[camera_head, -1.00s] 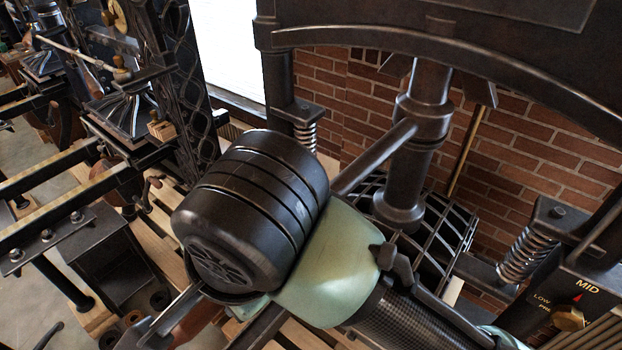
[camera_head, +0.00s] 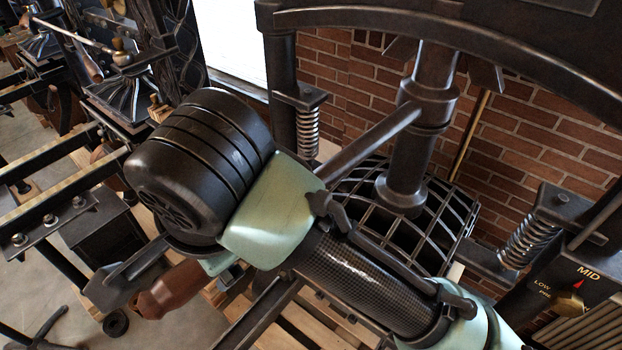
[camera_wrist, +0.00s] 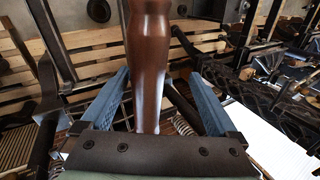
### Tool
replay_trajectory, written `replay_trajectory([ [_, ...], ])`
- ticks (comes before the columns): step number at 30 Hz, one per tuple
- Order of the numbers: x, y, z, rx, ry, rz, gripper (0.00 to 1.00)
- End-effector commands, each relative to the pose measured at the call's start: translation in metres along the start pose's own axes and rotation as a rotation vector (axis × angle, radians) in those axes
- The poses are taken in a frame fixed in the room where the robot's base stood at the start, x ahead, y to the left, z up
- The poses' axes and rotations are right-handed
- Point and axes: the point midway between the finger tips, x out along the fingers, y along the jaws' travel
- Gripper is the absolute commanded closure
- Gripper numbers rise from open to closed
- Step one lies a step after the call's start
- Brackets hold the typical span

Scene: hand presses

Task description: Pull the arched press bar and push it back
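The press bar (camera_head: 372,143) is a dark metal rod that runs from the press's vertical column (camera_head: 407,165) down to the left and passes behind my arm. A reddish-brown wooden handle (camera_head: 170,291) shows below my arm and seems to be the bar's outer end; the joint is hidden. In the wrist view the handle (camera_wrist: 149,65) stands upright between the two blue fingers of my gripper (camera_wrist: 158,88). The fingers are spread, with a gap on each side of the handle. In the head view my arm mostly hides the gripper.
A sprung post (camera_head: 307,125) stands left of the column and another spring (camera_head: 530,245) right of it. A curved black grid (camera_head: 440,215) lies under the column. A dial panel (camera_head: 575,290) is at right. Other presses (camera_head: 120,85) stand at left over slatted wooden pallets.

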Motion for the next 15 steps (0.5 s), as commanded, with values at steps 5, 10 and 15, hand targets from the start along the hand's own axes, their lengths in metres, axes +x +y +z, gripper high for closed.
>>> replay_trajectory([
  [5, 0.0, 0.001, 0.0, 0.0, -0.001, 0.003, 0.0],
  [10, -0.005, 0.001, 0.0, -0.001, 0.0, 0.005, 0.0],
  [15, -0.022, 0.001, 0.0, -0.002, 0.0, 0.003, 0.0],
])
